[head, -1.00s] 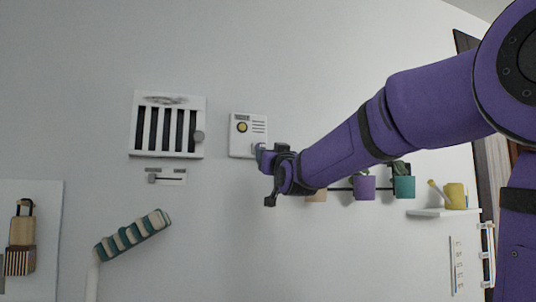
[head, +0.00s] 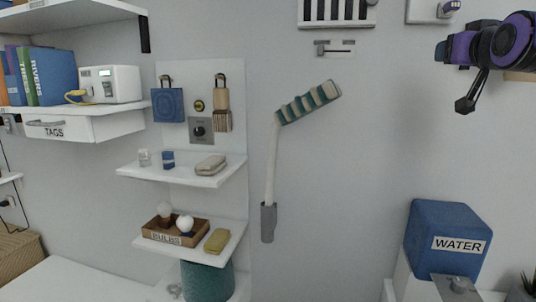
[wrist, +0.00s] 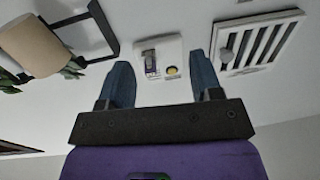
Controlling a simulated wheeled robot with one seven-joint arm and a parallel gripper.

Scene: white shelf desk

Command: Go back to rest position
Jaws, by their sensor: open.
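My gripper (head: 453,78) is at the upper right in the head view, in front of the bare wall. In the wrist view my gripper (wrist: 161,78) shows its two blue fingers spread apart. Nothing is between them but the wall and a small white panel (wrist: 161,57) farther off. My gripper holds nothing and touches nothing that I can see. Most of my arm is outside the head view.
A vent (head: 338,12) and a white panel with a knob (head: 432,10) are at the top. Shelves (head: 190,176) stand left; a blue WATER box (head: 447,240) is below right.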

